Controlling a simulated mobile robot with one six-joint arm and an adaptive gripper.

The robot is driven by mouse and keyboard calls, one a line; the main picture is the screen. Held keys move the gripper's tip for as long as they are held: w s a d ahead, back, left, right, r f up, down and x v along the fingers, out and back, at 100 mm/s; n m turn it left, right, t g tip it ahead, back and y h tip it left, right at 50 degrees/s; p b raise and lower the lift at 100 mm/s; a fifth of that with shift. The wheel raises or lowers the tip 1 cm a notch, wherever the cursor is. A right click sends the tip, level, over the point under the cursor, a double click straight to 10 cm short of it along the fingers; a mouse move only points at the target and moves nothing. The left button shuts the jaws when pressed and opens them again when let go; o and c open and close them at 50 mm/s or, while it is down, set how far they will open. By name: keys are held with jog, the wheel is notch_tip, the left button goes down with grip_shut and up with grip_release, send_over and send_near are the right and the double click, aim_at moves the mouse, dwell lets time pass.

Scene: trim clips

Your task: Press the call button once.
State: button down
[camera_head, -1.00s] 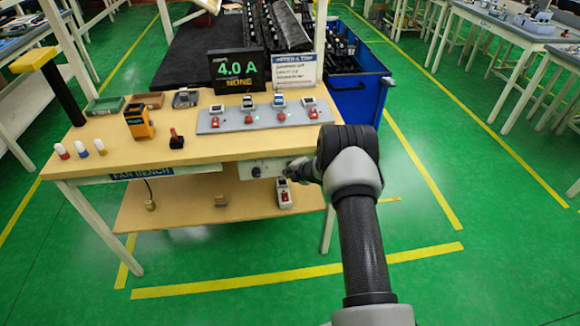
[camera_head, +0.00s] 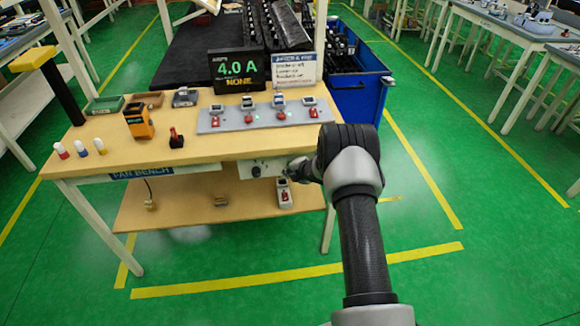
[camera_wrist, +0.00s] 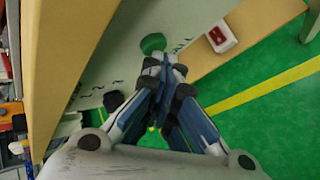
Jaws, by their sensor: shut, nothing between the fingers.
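The green round call button (camera_wrist: 153,43) is on a pale panel (camera_wrist: 118,65) with "CALL" lettering beside it in the wrist view. The panel also shows on the bench's front edge in the head view (camera_head: 247,166), where my gripper and arm hide the button. My gripper (camera_wrist: 163,62) is shut and empty. Its fingertips are at the button's lower edge in the wrist picture and cover a little of it. I cannot tell whether they touch it.
A black knob (camera_wrist: 113,101) is on the same panel. A red-and-white switch box (camera_wrist: 222,36) is on the lower shelf. The bench top (camera_head: 215,146) carries a switch strip (camera_head: 214,121) and a display (camera_head: 238,71) reading "4.0 A" and "NONE". Green floor lies in front.

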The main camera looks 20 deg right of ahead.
jog(key=shift+s+a, duration=0.1)
jog(key=shift+s, duration=0.4)
jog(key=shift+s+a+b, duration=0.25)
jog(key=shift+s+b, duration=0.15)
jog(key=shift+s, duration=0.4)
jog(key=shift+s+a+b, duration=0.2)
jog(key=shift+s+b, duration=0.25)
jog(key=shift+s, duration=0.4)
jog(key=shift+s+a+b, duration=0.25)
jog(key=shift+s+b, duration=0.15)
jog(key=shift+s, duration=0.4)
